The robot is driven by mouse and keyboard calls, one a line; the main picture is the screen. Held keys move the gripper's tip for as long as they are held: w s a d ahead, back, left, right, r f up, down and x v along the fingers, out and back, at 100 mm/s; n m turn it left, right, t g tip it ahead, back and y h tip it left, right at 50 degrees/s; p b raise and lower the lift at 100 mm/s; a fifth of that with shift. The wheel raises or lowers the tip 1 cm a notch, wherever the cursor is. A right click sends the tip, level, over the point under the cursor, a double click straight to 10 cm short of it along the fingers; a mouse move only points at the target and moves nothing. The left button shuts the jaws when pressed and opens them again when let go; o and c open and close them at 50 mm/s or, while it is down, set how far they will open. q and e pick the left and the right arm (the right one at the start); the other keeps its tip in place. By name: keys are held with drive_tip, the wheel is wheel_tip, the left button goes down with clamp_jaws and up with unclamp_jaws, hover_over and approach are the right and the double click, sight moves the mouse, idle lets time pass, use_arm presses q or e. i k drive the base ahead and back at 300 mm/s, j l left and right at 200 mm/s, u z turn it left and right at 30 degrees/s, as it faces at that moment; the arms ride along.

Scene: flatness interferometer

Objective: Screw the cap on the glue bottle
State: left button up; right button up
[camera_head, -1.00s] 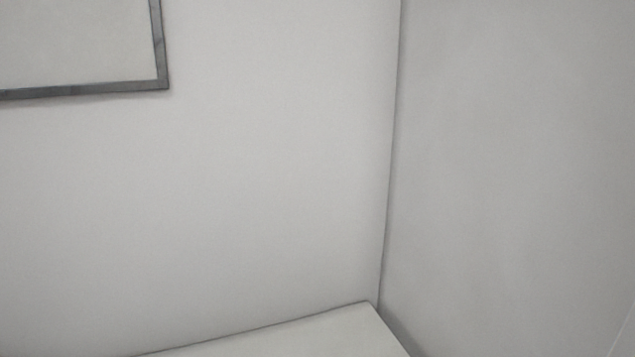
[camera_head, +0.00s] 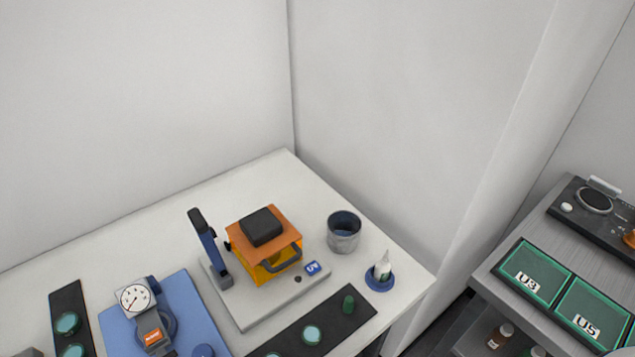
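A small white bottle (camera_head: 382,269) with a narrow pointed nozzle and a dark green mark stands upright on a round blue base (camera_head: 379,281) near the table's right corner. It looks like the glue bottle, and no cap shows on its nozzle. Neither of my grippers is in view.
The white table (camera_head: 310,190) meets walls behind. A grey metal cup (camera_head: 344,232) stands behind the bottle. An orange device (camera_head: 264,245) on a grey plate and a dial gauge (camera_head: 134,297) on a blue plate stand left. A side bench (camera_head: 485,283) holds green trays.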

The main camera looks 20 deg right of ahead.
sight(382, 268)
drive_tip(key=l+z, duration=0.15)
drive_tip(key=z, duration=0.25)
drive_tip(key=l+z, duration=0.15)
drive_tip(key=z, duration=0.3)
